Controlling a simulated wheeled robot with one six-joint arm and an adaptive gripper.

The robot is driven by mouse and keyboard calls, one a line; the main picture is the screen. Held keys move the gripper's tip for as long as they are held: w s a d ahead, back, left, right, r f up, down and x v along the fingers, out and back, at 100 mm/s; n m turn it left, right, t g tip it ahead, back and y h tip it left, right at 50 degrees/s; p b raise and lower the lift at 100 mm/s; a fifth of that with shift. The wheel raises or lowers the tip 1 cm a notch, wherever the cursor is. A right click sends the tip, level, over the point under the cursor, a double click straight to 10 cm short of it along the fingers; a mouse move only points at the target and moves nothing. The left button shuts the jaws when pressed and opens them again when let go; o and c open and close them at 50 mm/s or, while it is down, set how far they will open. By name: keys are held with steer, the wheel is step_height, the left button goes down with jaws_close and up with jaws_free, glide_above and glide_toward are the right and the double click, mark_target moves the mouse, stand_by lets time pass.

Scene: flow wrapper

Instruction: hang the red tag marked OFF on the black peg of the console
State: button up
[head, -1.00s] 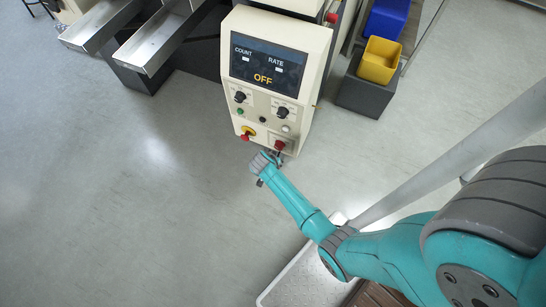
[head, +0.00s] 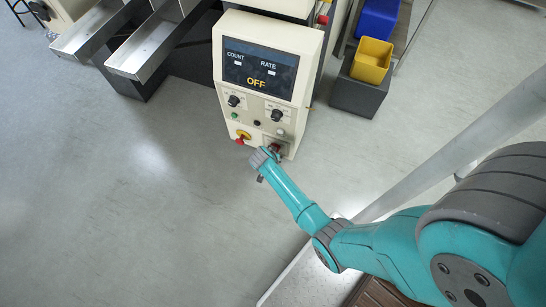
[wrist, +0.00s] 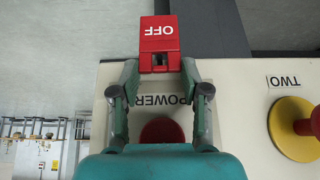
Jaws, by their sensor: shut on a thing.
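The red tag (wrist: 159,34) marked OFF is between the fingertips of my gripper (wrist: 160,72) in the wrist view, its lettering upside down. My gripper is shut on the tag's near end. In the head view my gripper (head: 272,152) is at the lower right front of the cream console (head: 230,103). A small dark round part (head: 257,123) on the console face may be the black peg; I cannot tell. No peg shows clearly in the wrist view.
In the wrist view a red knob (wrist: 162,130) lies below the POWER label (wrist: 164,100), between my fingers. A red knob on a yellow base (wrist: 297,128) is to the right. Steel chutes (head: 145,45) stand left of the console and a yellow bin (head: 371,61) right. The floor in front is clear.

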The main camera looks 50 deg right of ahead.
stand_by(0.4)
steer(key=o, duration=0.9)
steer(key=v, duration=1.2)
